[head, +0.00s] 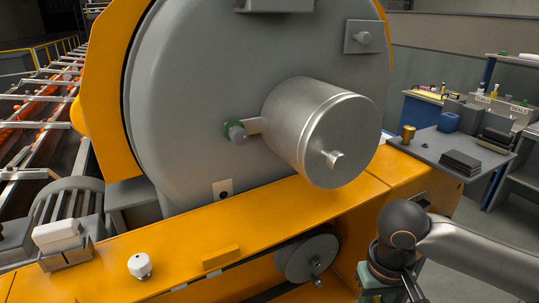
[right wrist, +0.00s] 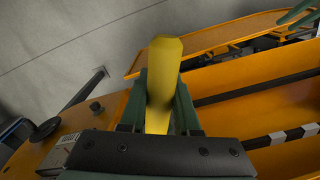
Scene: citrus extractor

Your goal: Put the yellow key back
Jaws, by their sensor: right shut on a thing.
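The yellow key (right wrist: 164,75) stands up between the fingers of my right gripper (right wrist: 160,108) in the right wrist view. The green fingers are shut on it, one on each side, and its lower part is partly hidden by them. In the head view my right arm comes in at the lower right. The key does not show there, and the right fingers are not clearly visible. My left gripper is not in view. I cannot tell which place the key belongs to.
An orange beam (head: 185,233) runs below the large grey drum (head: 200,90) with its protruding metal cylinder (head: 338,140). A white knob (head: 139,265) and a yellow block (head: 221,257) are on the beam. A grey wheel (head: 297,262) sits below it. A side table (head: 428,150) stands right.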

